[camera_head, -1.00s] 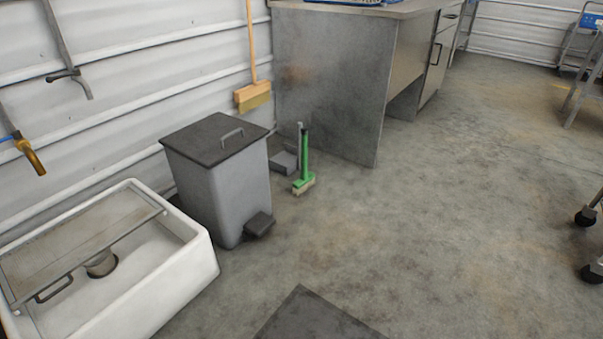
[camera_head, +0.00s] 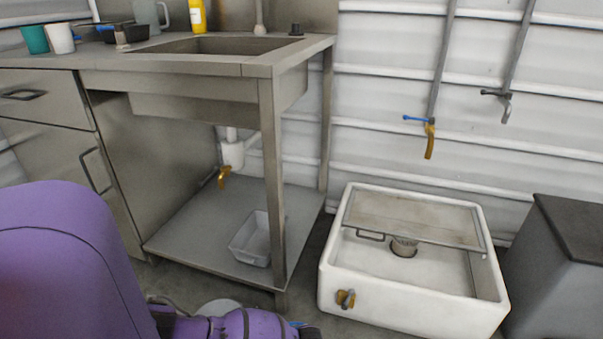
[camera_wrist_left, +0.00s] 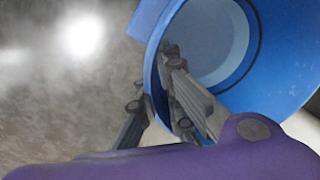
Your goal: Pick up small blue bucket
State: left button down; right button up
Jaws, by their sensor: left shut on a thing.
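The small blue bucket (camera_wrist_left: 274,54) fills the upper right of the left wrist view. It is tilted, with its open mouth and pale inside towards the camera. My left gripper (camera_wrist_left: 160,85) is shut on the bucket's rim, one finger inside the mouth and one outside the wall. In the head view my purple left arm comes in at the lower left. The gripper and most of the bucket are hidden there or below the frame. My right gripper is in neither view.
A steel sink table (camera_head: 262,70) stands at the left, with a grey tub (camera_head: 251,240) on its lower shelf. A white floor basin (camera_head: 410,308) with a brass tap is right of it. A grey bin (camera_head: 562,270) stands at the right edge.

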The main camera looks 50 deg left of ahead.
pick_arm(q)
jog(key=shift+w+a+r, duration=0.1)
jog(key=shift+r, duration=0.4)
notch_tip(320, 180, up, 3)
jog(key=shift+f+p, duration=0.2)
jog(key=shift+p, duration=0.7)
jog(key=s+d+r+p, duration=0.8)
jog(key=s+d+r, duration=0.1)
jog(key=d, duration=0.2)
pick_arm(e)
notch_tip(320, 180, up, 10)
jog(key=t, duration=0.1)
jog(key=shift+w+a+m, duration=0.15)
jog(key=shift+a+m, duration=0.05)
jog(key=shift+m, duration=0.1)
pick_arm(q)
jog(key=shift+w+a+r, duration=0.1)
